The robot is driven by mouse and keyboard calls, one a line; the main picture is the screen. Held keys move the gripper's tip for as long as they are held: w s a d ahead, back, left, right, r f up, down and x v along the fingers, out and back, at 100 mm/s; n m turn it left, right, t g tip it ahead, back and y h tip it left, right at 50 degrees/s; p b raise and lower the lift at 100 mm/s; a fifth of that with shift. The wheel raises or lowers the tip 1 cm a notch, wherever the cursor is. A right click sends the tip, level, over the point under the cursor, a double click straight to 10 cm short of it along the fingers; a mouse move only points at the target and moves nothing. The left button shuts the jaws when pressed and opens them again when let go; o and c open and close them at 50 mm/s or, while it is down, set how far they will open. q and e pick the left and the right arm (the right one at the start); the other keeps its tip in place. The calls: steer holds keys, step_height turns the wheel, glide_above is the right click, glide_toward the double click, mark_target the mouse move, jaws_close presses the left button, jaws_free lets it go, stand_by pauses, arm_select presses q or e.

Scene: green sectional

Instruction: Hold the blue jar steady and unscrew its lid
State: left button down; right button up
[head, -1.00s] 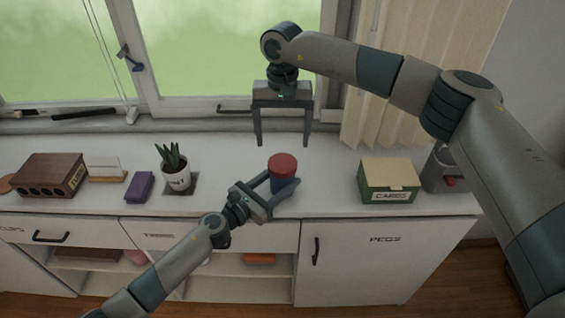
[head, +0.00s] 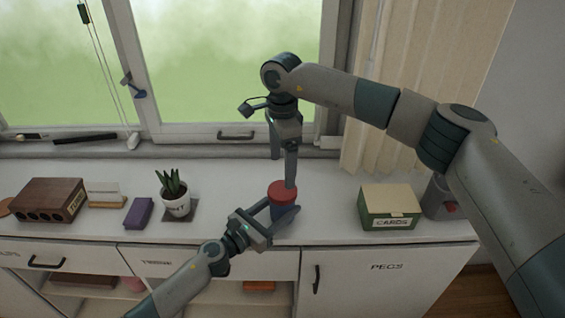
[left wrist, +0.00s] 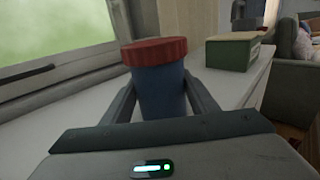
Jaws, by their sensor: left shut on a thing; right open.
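The blue jar (head: 286,211) stands upright on the white cabinet top with its red lid (head: 281,189) on. My left gripper (head: 280,211) is shut on the jar's body from the front left. The left wrist view shows the blue body (left wrist: 162,95) between my two fingers and the red lid (left wrist: 155,50) above them. My right gripper (head: 283,172) points down over the lid with its fingers open and turned nearly in line with the view. One finger passes in front of the lid's back edge or just above it; I cannot tell whether it touches.
A green card box (head: 388,207) stands to the right of the jar. A potted plant (head: 175,196), a purple block (head: 138,213) and a brown box (head: 47,200) stand to the left. The window (head: 230,65) is behind. The top between plant and jar is mostly clear.

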steer(key=m, duration=1.4)
steer(key=shift+m, duration=0.3)
steer(key=m, duration=0.5)
steer(key=shift+m, duration=0.3)
steer(key=m, duration=1.9)
steer(key=shift+m, duration=0.3)
